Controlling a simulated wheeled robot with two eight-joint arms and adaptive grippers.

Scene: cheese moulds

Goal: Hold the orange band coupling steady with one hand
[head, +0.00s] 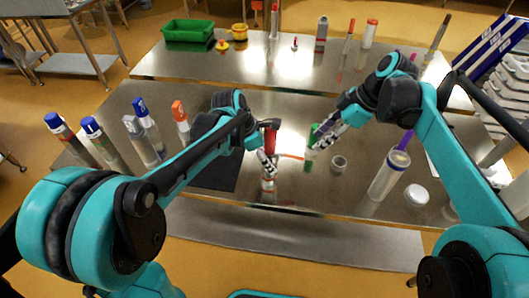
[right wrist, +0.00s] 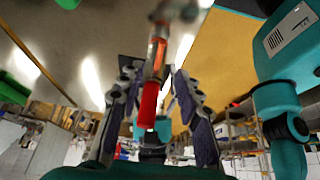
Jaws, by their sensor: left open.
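A clear, upright piece with orange-red bands (head: 268,186), which looks like the orange band coupling, stands near the front of the near table. My left gripper (head: 266,162) is open just above it; whether its fingers touch it is hidden. In the right wrist view an orange-banded piece (right wrist: 157,52) shows beyond the fingertips, with a red part (right wrist: 148,105) in line with it. My right gripper (head: 317,143) is open and to the right of the banded piece, beside a green upright piece (head: 309,163).
A small grey cup (head: 338,164), a clear purple-topped cylinder (head: 388,176) and a white round lid (head: 416,195) stand to the right. Several capped cylinders, one orange-topped (head: 181,122), stand at left. A green crate (head: 188,30) is on the far table.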

